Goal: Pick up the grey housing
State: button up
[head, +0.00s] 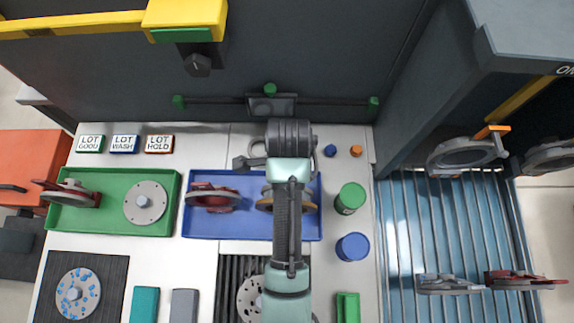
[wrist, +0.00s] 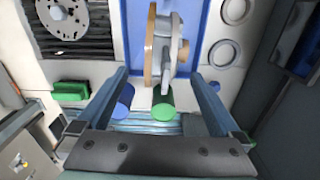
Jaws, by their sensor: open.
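A grey housing with a tan disc on one side (wrist: 172,48) stands on edge in the blue tray (wrist: 206,12) in the wrist view. In the head view its tan-brown edge (head: 265,205) shows in the blue tray (head: 232,233), partly covered by my arm. My gripper (wrist: 157,78) is open, its fingers spread on either side of the housing's near end, with nothing held. I cannot tell whether they touch it. Other grey round parts are at the right: one hangs at the rack (head: 465,153) and one stands on the ribbed conveyor (head: 448,285).
A red part (head: 213,198) shares the blue tray. A green cylinder (head: 350,198) and a blue cylinder (head: 353,246) stand right of it. A green tray (head: 108,218) holds two parts at left. A holed disc (wrist: 62,17) lies on the dark ribbed mat.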

jog(key=shift+w+a+f+p, duration=0.1)
jog(key=shift+f+p, duration=0.3)
jog(key=shift+f, duration=1.1)
jog(key=shift+w+a+f+p, duration=0.1)
jog(key=shift+f+p, duration=0.3)
jog(key=shift+f, duration=1.05)
grip_shut()
jog(key=shift+r, duration=0.1)
